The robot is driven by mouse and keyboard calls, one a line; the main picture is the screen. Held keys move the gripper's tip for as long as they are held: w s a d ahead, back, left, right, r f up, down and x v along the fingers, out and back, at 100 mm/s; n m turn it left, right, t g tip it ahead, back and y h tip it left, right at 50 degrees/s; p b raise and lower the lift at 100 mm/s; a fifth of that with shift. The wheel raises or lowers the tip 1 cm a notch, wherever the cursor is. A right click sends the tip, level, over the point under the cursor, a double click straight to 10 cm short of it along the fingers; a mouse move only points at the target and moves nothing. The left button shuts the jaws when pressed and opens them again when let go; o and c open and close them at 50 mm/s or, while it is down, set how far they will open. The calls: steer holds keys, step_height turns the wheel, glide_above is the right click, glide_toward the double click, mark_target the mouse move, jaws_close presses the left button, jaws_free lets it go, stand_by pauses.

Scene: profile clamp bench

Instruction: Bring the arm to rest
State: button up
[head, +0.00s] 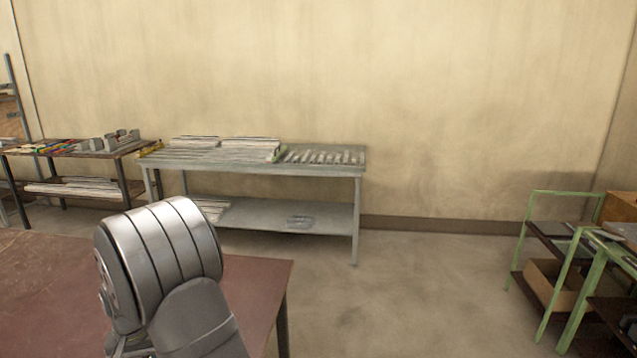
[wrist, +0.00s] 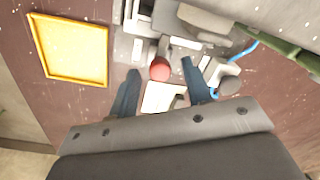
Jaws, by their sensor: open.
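My gripper (wrist: 160,68) shows in the wrist view with its two dark blue fingers spread apart. It is open, and nothing is held between the fingers. Beyond the fingertips lie a red round knob (wrist: 160,69) and a pale block (wrist: 164,97) on a grey metal fixture (wrist: 205,20); the gap to them is hard to judge. The gripper's fingers do not show in the head view; only a grey metal part of my arm shows there, over the near table.
The brown-red table (head: 45,290) fills the head view's lower left. A yellow tray (wrist: 71,50) and a blue cord (wrist: 243,50) lie near the fixture. A grey bench (head: 335,171) stands by the wall, green carts (head: 565,195) at right. Floor between is clear.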

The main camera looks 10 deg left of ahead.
steer(key=n, duration=1.3)
steer(key=shift+h, duration=0.3)
